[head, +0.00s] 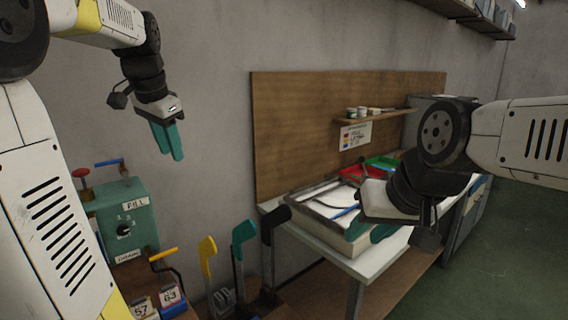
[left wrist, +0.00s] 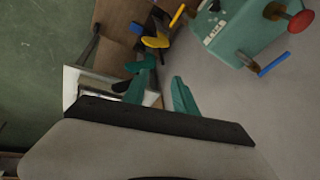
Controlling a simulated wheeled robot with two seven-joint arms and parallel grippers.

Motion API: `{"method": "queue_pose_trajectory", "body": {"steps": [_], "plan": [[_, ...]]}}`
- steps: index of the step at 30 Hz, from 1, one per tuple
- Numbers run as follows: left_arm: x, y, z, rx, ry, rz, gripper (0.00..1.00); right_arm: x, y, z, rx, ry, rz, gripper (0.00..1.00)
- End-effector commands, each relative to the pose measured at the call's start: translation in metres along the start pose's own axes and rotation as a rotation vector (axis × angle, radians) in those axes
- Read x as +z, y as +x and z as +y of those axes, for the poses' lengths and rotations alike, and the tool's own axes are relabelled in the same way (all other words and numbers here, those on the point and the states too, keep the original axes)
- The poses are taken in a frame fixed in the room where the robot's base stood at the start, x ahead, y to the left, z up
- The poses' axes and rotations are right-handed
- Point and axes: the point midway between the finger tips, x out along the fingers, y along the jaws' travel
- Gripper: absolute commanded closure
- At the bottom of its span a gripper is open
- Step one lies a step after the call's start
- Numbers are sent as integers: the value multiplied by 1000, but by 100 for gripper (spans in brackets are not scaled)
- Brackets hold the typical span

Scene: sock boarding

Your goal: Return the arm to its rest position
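My left arm comes in at the upper left of the head view, raised in front of the bare wall. Its gripper (head: 168,141) has teal fingers pointing down, with nothing between them. In the left wrist view the two fingers (left wrist: 160,95) stand apart with a gap between them. My right arm reaches in from the right edge. Its gripper (head: 384,232) is low over the front of the white-topped table (head: 374,262). Its teal fingers are partly hidden by its own wrist, so their opening cannot be made out.
A green machine (head: 122,220) with a dial, red knob and blue lever stands at lower left. Yellow (head: 207,258), teal (head: 242,238) and dark (head: 272,222) foot-shaped boards stand upright beside the table. A tray (head: 325,205), red bin (head: 352,172) and green bin (head: 383,162) are on the table.

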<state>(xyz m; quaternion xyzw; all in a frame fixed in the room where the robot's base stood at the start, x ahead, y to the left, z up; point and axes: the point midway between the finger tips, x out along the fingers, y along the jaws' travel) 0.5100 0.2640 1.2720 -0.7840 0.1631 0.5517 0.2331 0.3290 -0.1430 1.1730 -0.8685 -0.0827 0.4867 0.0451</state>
Motion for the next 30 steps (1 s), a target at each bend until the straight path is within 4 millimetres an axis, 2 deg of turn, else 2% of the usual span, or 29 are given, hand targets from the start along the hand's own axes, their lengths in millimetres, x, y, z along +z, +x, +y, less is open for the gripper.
{"method": "queue_pose_trajectory", "body": {"steps": [1,6,12,15,21,30], "plan": [[4,-4,27,-12,-32,13,67,0,0,0,0,0,0,67],[30,-4,98,-20,-198,85,67,0,0,0,0,0,0,67],[72,10,167,36,-397,187,67,0,0,0,0,0,0,67],[89,20,191,76,-471,223,67,0,0,0,0,0,0,67],[104,31,213,122,-546,253,67,0,0,0,0,0,0,67],[105,32,214,125,-553,253,67,0,0,0,0,0,0,67]]}}
